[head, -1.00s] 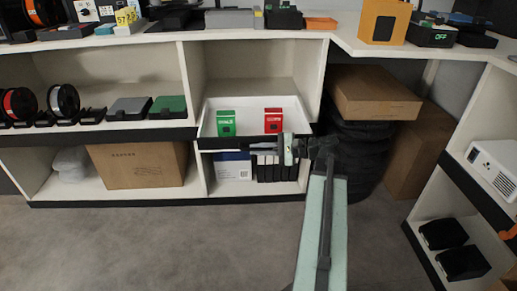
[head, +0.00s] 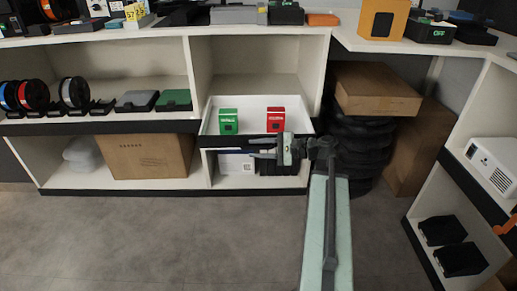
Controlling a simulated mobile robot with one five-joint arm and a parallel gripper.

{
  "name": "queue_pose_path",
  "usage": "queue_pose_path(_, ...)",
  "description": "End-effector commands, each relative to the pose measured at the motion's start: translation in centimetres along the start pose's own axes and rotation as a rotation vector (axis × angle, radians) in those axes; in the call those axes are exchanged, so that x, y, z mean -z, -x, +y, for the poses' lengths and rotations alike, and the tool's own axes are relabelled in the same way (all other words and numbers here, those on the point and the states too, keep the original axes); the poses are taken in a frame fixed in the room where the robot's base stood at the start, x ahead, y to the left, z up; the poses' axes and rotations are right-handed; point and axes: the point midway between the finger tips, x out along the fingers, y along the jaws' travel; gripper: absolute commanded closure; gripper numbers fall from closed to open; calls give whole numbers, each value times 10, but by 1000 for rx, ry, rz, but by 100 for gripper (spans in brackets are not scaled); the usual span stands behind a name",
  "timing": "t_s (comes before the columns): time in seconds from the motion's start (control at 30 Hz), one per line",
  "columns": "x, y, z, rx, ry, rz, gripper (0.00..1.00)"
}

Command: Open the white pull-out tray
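The white pull-out tray (head: 253,131) is in the middle of the shelf unit and stands partly out past the shelf front. Its front edge is dark. A green box (head: 228,121) and a red box (head: 276,120) stand upright in it. My gripper (head: 255,148) is at the right half of the tray's front edge, pointing left. Its two fingers look spread apart, one near the edge and one below it. I cannot tell whether they touch the tray, and my gripper hides part of its front.
Below the tray, a compartment holds a white box (head: 236,164) and dark items. A cardboard box (head: 150,156) is at the lower left. Dark tyres (head: 358,150) and cartons (head: 378,92) stand to the right. The grey floor in front is clear.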

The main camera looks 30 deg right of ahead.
Motion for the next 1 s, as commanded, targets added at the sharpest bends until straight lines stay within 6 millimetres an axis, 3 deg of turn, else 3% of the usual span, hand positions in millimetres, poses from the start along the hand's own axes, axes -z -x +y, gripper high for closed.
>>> queue_pose_path(0.27, 0, 8, -1, 0, 0, 1, 68)
queue_pose_path(0.5, 0, 56, -2, 2, 0, 3, 68)
queue_pose_path(0.63, 0, 72, -1, 0, 0, 1, 68)
queue_pose_path(1.0, 0, 78, 0, -1, 1, -1, 68)
